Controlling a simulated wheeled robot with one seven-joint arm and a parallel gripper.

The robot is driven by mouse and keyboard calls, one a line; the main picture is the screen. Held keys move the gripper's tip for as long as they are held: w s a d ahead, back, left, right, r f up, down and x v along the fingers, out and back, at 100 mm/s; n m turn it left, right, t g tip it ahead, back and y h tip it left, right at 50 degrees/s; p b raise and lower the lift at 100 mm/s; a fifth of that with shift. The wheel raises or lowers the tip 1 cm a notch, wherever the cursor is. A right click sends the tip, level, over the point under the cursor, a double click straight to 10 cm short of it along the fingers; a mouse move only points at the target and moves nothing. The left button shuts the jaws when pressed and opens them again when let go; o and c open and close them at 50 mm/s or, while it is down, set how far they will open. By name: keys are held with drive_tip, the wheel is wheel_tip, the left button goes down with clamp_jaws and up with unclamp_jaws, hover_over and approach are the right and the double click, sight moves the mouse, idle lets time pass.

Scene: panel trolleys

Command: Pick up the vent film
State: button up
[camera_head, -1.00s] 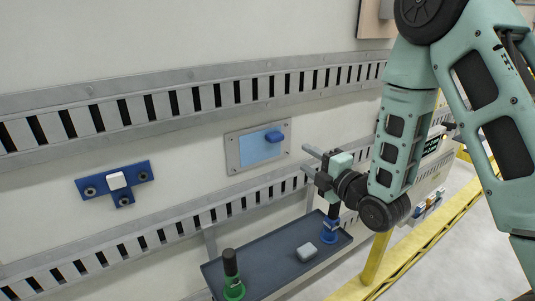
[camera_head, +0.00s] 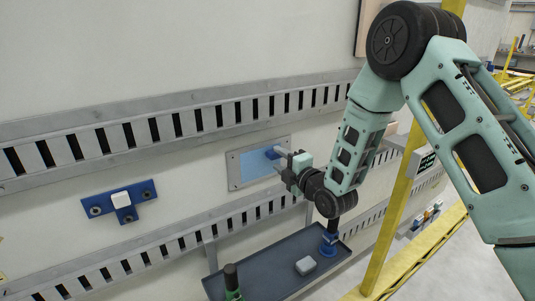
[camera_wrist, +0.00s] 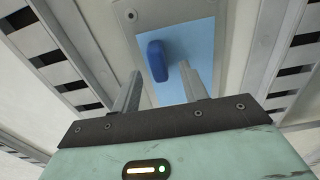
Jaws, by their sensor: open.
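The vent film (camera_head: 249,171) is a light blue sheet in a grey plate on the wall, with a darker blue tab at its upper right. It also shows in the wrist view (camera_wrist: 188,48), where the tab (camera_wrist: 157,61) stands out from it. My gripper (camera_head: 270,168) is open and empty at the film's right side. In the wrist view my two fingers (camera_wrist: 162,82) point at the film, with the tab between their lines and just beyond the tips. I cannot tell whether a finger touches the film.
Slotted grey rails (camera_head: 180,124) run above and below the plate. A blue bracket with a white button (camera_head: 120,199) is on the wall at left. A dark tray (camera_head: 265,268) below holds a grey block (camera_head: 305,265) and green and blue items. A yellow post (camera_head: 388,240) stands at right.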

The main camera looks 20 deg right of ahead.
drive_tip(key=shift+p+x, duration=0.3)
drive_tip(key=shift+x, duration=1)
clamp_jaws()
drive_tip(key=shift+s+r, duration=0.1)
drive_tip(key=shift+s+r+b, duration=0.15)
drive_tip(key=shift+r+b, duration=0.25)
drive_tip(key=shift+b, duration=0.4)
wheel_tip(320, 180, up, 6)
drive_tip(key=shift+d+r+b, duration=0.1)
drive_tip(key=shift+b, duration=1.15)
drive_tip(key=b+v, duration=1.8)
drive_tip(key=v, duration=0.1)
drive_tip(key=shift+s+a, duration=0.25)
drive_tip(key=shift+s, duration=0.15)
